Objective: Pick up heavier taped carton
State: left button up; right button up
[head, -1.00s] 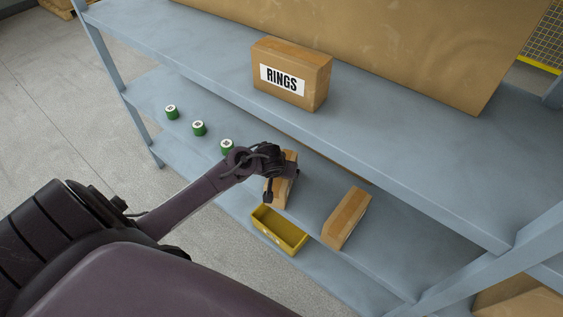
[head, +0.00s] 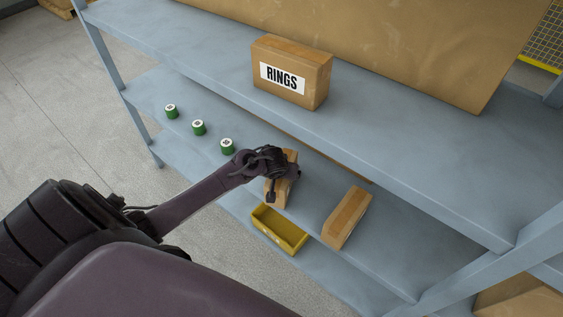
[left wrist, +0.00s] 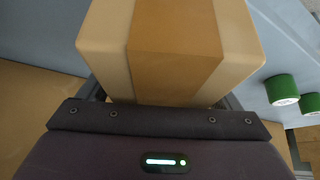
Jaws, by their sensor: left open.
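Two brown taped cartons stand on the middle shelf. One carton (head: 291,160) is at my left gripper (head: 283,179) and is partly hidden by it in the head view. The other carton (head: 346,216) stands apart to the right, with a tape strip along its top. In the left wrist view the near carton (left wrist: 175,45) fills the middle, with a wide darker tape band. The fingers (left wrist: 168,98) lie at either side of it, and the jaws are open. My right gripper is not in view. Which carton is heavier cannot be seen.
Several green rolls (head: 198,128) stand to the left on the same shelf. A carton marked RINGS (head: 291,74) stands on the shelf above, whose front edge overhangs the work area.

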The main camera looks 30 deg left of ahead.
pick_arm(q)
jog(key=c, duration=1.6)
jog(key=shift+w+r, duration=0.1)
